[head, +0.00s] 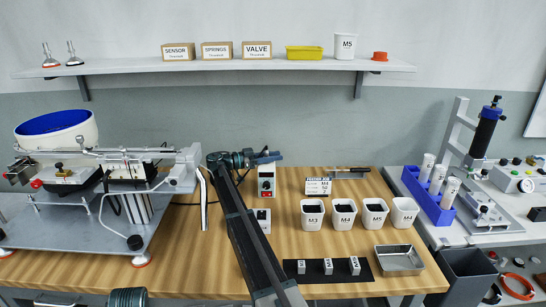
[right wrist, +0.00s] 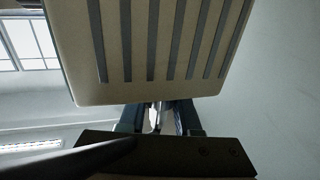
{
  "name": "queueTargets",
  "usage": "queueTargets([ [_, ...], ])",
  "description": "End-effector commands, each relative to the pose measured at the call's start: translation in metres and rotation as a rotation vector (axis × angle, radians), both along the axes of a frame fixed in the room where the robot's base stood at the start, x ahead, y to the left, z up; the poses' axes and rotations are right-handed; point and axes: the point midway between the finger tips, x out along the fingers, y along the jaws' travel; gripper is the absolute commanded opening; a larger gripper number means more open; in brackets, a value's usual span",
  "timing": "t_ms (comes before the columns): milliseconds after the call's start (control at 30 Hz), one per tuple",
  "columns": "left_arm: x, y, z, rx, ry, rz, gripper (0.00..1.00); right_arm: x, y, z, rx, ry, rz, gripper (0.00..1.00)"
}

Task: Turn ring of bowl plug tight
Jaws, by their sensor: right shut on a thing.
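My right arm reaches up the middle of the head view, and my right gripper (head: 268,157) is just above and behind a small grey control box (head: 266,181) with a red switch. In the right wrist view a ribbed grey housing (right wrist: 160,50) fills the top, probably this same box. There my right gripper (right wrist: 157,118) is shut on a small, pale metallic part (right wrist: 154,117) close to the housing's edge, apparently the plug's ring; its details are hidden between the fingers. The feeder bowl (head: 57,130), white with a blue inside, stands at the left. My left gripper is not in view.
A second small box (head: 263,220) sits in front of the control box, by my arm. Labelled white bins (head: 313,215), a screwdriver (head: 348,170), a metal tray (head: 399,260) and a black mat (head: 328,282) lie to the right. A shelf (head: 230,65) runs along the wall above.

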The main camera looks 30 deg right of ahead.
Motion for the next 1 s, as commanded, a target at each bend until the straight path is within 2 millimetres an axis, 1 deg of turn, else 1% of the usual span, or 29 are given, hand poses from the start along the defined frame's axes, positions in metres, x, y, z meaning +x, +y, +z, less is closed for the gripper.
queueTargets([
  [33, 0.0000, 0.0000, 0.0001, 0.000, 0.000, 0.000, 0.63, 0.0034, -0.0010, 0.0002, -0.001, 0.000, -0.032, 0.00],
  [200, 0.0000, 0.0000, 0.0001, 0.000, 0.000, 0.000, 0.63, -0.0006, -0.0002, 0.0003, -0.001, 0.000, -0.124, 0.00],
  [400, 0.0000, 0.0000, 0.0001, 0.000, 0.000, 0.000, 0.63, -0.0038, 0.0004, 0.0003, -0.001, 0.000, -0.191, 0.00],
  [633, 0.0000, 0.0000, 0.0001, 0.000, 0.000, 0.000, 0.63, -0.0058, 0.0009, 0.0003, -0.001, 0.000, -0.221, 0.00],
  [1000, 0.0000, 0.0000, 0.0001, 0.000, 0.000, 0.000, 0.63, -0.0063, 0.0008, 0.0003, -0.001, 0.000, -0.223, 0.00],
])
